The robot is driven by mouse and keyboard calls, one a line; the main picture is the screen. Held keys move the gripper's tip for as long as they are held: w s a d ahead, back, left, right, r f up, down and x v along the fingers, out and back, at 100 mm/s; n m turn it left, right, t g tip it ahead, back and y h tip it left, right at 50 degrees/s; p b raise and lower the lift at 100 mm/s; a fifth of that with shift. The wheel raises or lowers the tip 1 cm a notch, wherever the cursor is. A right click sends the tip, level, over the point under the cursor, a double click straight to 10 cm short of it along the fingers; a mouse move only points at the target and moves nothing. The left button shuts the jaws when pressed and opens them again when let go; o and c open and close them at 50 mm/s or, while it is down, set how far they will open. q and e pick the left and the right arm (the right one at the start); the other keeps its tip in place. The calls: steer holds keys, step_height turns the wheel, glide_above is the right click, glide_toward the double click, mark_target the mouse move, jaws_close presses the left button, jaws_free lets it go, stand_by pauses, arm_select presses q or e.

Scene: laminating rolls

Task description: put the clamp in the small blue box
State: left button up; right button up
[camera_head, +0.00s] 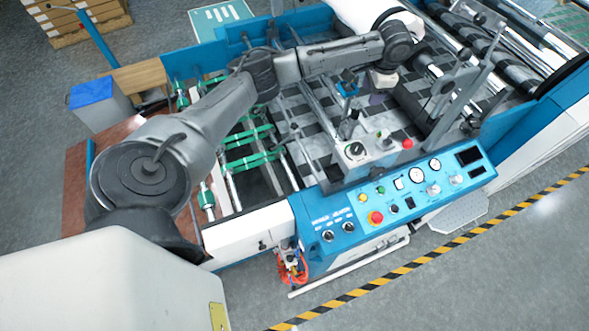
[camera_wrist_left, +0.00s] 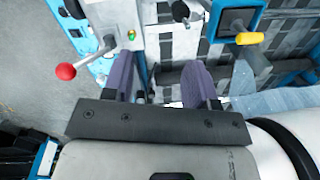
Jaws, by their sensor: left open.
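My left gripper (camera_head: 378,97) is at the end of the grey arm, above the checkered part of the machine. In the left wrist view its two purple-grey fingers (camera_wrist_left: 160,82) stand apart with nothing held between them. A small square blue frame or box (camera_head: 347,88) is just left of the gripper. It also shows in the wrist view (camera_wrist_left: 212,22), beyond the right finger, with a dark part inside and a yellow-ended piece (camera_wrist_left: 250,38) at its edge. I cannot tell whether this piece is the clamp. No other clamp is clearly made out.
A control box (camera_head: 362,151) with a red-knobbed lever (camera_head: 407,143) is near the gripper. The blue control panel (camera_head: 400,195) runs along the front. Rollers and rails surround the gripper. A blue-topped grey bin (camera_head: 95,95) is at far left.

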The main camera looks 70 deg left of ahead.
arm_select(q)
steer(key=s+d+f+m, duration=0.1)
steer(key=d+f, duration=0.2)
steer(key=d, duration=0.1)
steer(key=d+f, duration=0.3)
steer(key=d, duration=0.1)
steer(key=s+d+f+m, duration=0.1)
steer(key=d+f, duration=0.2)
steer(key=d, duration=0.1)
steer(key=shift+s+f+m+t, duration=0.3)
steer(key=shift+f, duration=0.1)
steer(key=s+d+f+m+t+h, duration=0.1)
steer(key=s+d+f, duration=0.3)
steer(key=d, duration=0.2)
steer(key=s+d+f+m+h, duration=0.1)
steer(key=s+d+f, duration=0.2)
steer(key=s+d, duration=0.3)
steer(key=s+d+f+n+t, duration=0.1)
steer(key=s+d+f, duration=0.2)
steer(key=s+d, duration=0.5)
steer(key=s+a+r+n, duration=0.1)
steer(key=s, duration=0.5)
steer(key=s+a+r+n+t, duration=0.1)
steer(key=s+n, duration=0.1)
steer(key=s, duration=0.4)
steer(key=shift+s+a+n+y, duration=0.15)
steer(key=shift+a+n+y, duration=0.15)
